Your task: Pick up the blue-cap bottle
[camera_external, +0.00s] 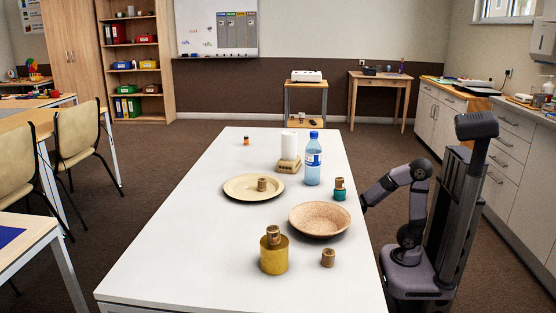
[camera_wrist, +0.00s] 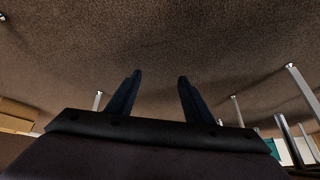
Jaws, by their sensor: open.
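The blue-cap bottle (camera_external: 313,162) stands upright on the white table, a clear bluish bottle with a blue cap and a blue-and-white label. It is left of my arm in the external view and is not in the wrist view. My gripper (camera_wrist: 155,82) shows in the wrist view with two dark fingers apart and nothing between them. It faces brown carpet. In the external view my arm is bent beside the table's right edge, and its end is hidden at or below that edge.
Near the bottle are a scale with a white cylinder (camera_external: 292,144), a green container (camera_external: 340,193), a speckled bowl (camera_external: 319,220) and a cream plate (camera_external: 240,188). A yellow container (camera_external: 274,258) and a small brown weight (camera_external: 328,258) stand nearer. The white table's (camera_external: 190,245) left side is clear.

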